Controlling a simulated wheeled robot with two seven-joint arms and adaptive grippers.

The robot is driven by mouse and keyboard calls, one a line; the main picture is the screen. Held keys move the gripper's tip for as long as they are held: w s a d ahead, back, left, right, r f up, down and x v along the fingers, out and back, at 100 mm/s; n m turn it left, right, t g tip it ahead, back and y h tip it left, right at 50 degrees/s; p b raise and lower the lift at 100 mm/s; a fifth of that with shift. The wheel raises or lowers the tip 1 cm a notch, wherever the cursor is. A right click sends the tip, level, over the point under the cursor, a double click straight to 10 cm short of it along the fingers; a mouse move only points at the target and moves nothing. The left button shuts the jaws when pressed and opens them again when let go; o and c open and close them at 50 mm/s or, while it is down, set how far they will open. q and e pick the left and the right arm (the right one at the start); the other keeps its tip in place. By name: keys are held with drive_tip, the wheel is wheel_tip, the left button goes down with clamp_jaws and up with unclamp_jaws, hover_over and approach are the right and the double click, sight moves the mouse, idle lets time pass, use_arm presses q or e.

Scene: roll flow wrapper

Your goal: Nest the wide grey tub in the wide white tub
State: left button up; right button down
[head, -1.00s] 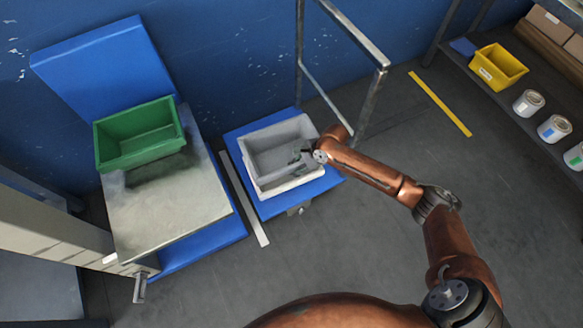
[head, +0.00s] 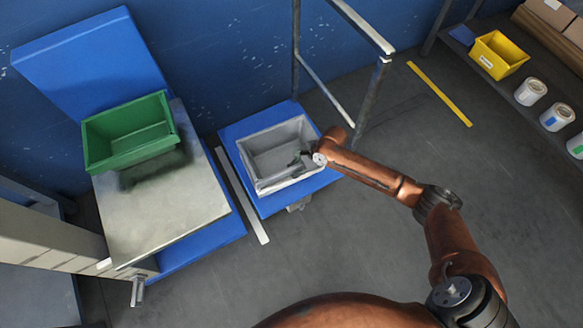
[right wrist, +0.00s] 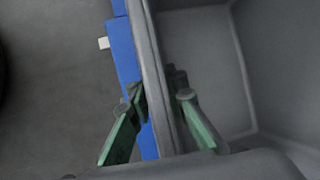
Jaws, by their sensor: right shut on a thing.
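The wide grey tub (head: 262,138) is inside the wide white tub (head: 290,183) on the blue platform in the head view. Only a thin pale edge of the white tub shows along the near side; the rest is hidden by the grey tub. My right gripper (head: 304,160) is at the grey tub's right side, shut on its wall. In the right wrist view the green-padded fingers of my right gripper (right wrist: 160,98) straddle the grey tub's rim (right wrist: 160,70). Whether the grey tub rests on the white tub's floor cannot be seen. My left gripper is not in view.
A green tub (head: 130,135) stands on a pale-topped stand (head: 160,215) at left. A metal frame (head: 365,100) rises behind the blue platform (head: 250,200). A shelf at right holds a yellow bin (head: 498,55) and several cans.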

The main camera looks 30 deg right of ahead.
sight(292, 178)
drive_tip(key=shift+s+f+b, duration=0.15)
drive_tip(key=shift+f+b, duration=0.2)
drive_tip(key=shift+f, duration=1.65)
drive_tip(key=shift+s+f, duration=0.1)
drive_tip(key=shift+f, duration=0.2)
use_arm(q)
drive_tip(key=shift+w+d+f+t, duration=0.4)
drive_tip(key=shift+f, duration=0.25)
use_arm(e)
drive_tip(key=shift+s+f, duration=0.15)
drive_tip(key=c, duration=2.3)
unclamp_jaws()
drive_tip(key=shift+a, duration=0.1)
drive_tip(key=o, duration=0.3)
drive_tip(key=shift+f, duration=0.2)
drive_tip(key=shift+o, duration=1.2)
drive_tip(key=shift+r, duration=0.15)
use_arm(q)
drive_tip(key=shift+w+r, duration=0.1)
use_arm(e)
drive_tip(key=shift+w, duration=0.2)
drive_tip(key=shift+w+r, duration=0.1)
drive_tip(key=shift+r, duration=0.15)
